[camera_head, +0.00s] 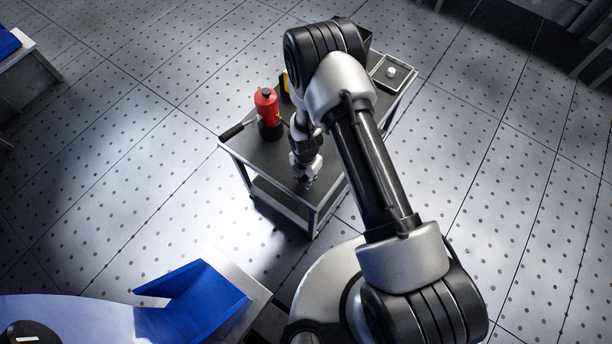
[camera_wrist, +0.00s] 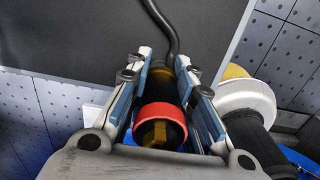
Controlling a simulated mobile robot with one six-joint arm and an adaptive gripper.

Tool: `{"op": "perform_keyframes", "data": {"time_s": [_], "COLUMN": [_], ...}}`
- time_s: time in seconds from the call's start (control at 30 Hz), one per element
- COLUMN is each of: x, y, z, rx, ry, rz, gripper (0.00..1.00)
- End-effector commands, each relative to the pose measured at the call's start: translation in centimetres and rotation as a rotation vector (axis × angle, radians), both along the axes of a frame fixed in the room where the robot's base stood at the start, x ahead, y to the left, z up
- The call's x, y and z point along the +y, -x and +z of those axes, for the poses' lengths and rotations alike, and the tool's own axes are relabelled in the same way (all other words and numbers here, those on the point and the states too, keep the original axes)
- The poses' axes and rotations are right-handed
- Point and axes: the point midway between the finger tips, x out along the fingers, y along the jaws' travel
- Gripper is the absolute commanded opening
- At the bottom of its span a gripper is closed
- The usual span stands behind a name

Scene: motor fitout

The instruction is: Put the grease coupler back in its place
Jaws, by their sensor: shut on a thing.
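My gripper (camera_wrist: 168,85) is shut on the grease coupler (camera_wrist: 160,115), which shows between the fingers as a dark cylinder with a red ring and a brass-coloured end. A black hose (camera_wrist: 172,30) runs from it toward the top of the wrist view. In the head view my gripper (camera_head: 306,180) is over the front part of a dark-topped cart (camera_head: 262,162). The coupler is too small or hidden to make out there. A red canister with a black base (camera_head: 267,106) stands on the cart, left of my gripper. The coupler's place cannot be identified.
A small tray with a white piece (camera_head: 391,72) is at the cart's far right, and a yellow item is partly hidden behind my arm. A blue bin (camera_head: 195,300) is at lower left. In the wrist view, a black part with a white flange (camera_wrist: 245,98) is close right of my fingers.

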Motion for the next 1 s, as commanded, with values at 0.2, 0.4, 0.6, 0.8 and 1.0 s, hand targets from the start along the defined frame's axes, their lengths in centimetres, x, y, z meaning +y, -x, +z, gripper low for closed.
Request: {"op": "perform_keyframes", "data": {"time_s": [0.2, 0.4, 0.6, 0.8, 1.0], "x": [0.0, 0.0, 0.0, 0.0, 0.0], "y": [0.0, 0.0, 0.0, 0.0, 0.0], "z": [-0.6, -1.1, -1.6, -1.8, -1.8], "rx": [0.000, 0.000, -0.001, -0.001, 0.000], "ry": [0.000, 0.000, -0.001, -0.001, 0.000], "rz": [0.000, 0.000, 0.000, 0.000, 0.000], "gripper": [0.00, 0.00, 0.00, 0.27, 0.40]}}
